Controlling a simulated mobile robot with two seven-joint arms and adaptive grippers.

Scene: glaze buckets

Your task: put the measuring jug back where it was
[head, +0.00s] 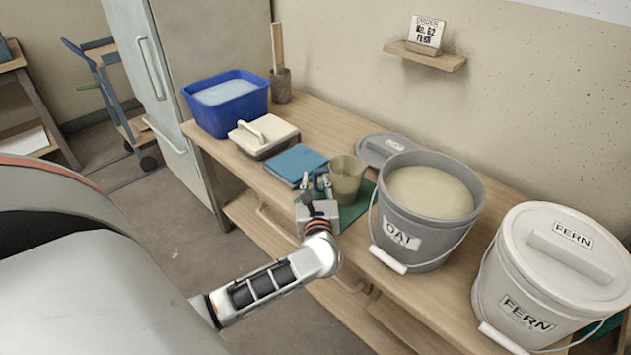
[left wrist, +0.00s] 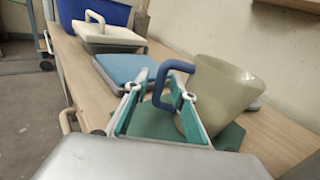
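The measuring jug (head: 348,176) is an olive, see-through cup with a blue handle (left wrist: 166,80). It stands on a green mat (head: 357,208) on the bench, left of the OAT bucket. The jug also shows in the left wrist view (left wrist: 222,92), on the mat (left wrist: 229,137). My left gripper (head: 317,186) is at the handle side of the jug. In the left wrist view its two teal fingers (left wrist: 158,98) are spread apart, with the handle between them; I see no clear contact. My right gripper is not in view.
The grey OAT bucket (head: 402,232) is open, with pale contents, close right of the jug. Its grey lid (head: 384,147) lies behind. The FERN bucket (head: 548,270) is lidded. A blue book-like item (head: 297,164), a white-lidded box (head: 263,137) and a blue tub (head: 225,108) stand left.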

